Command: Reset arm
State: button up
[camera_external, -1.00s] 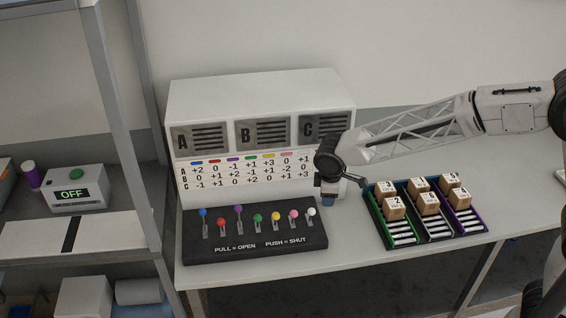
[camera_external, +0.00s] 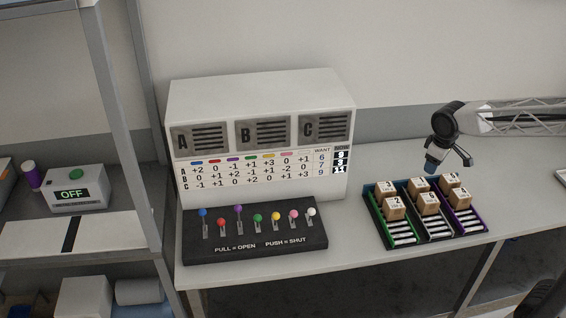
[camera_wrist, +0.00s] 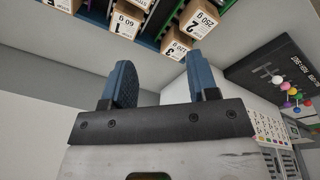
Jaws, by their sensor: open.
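My gripper (camera_external: 432,167) is raised above and behind the tray of boxes in the external view. In the wrist view my gripper (camera_wrist: 160,80) shows two blue fingers spread apart with nothing between them. The lever panel (camera_external: 255,234) has several coloured knobs and stands well to the left of my gripper. Behind it is the white cabinet (camera_external: 260,90), with panels A, B and C and a number table. The display column beside WANT reads 9, 8 and 11, as far as I can make out.
A tray (camera_external: 375,222) with green, black and purple lanes holds several numbered cardboard boxes (camera_external: 395,207). At left, a shelf (camera_external: 75,236) carries a small white device (camera_external: 76,190) reading OFF. The table between panel and tray is clear.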

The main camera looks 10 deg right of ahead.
jog(key=s+d+m, duration=0.4)
jog(key=s+d, duration=0.5)
jog(key=d, duration=0.2)
jog(key=s+d+m+t, duration=0.1)
jog(key=s+d+m, duration=0.3)
jog(key=s+d, duration=0.5)
jog(key=d, duration=0.2)
jog(key=shift+d+f, duration=0.3)
jog(key=shift+f, duration=0.1)
dwell(0.8)
